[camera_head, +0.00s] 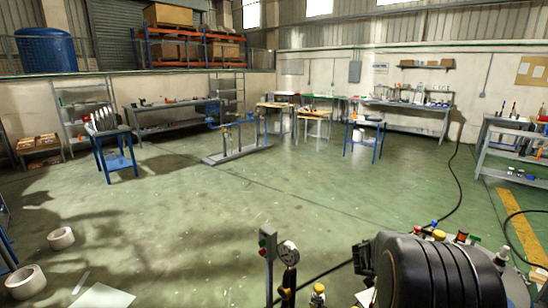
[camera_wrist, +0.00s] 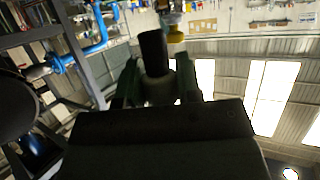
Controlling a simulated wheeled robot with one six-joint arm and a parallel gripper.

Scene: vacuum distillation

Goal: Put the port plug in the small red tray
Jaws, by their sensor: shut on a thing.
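In the wrist view my gripper (camera_wrist: 158,78) is shut on a dark, short cylinder with a paler lower part, which I take to be the port plug (camera_wrist: 153,52). The plug stands up between the two dark fingers, and its dark end sticks out past them. The fingers hide part of its sides. My gripper and the plug cannot be made out in the head view. I cannot pick out the small red tray in either view.
A black ribbed machine (camera_head: 430,272) and a pressure gauge (camera_head: 288,253) are close at the lower right. A blue table (camera_head: 115,160) stands left, a low grey stand (camera_head: 237,152) mid-room, a grey shelf (camera_head: 515,150) right. White rolls (camera_head: 61,238) lie left. The middle floor is clear.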

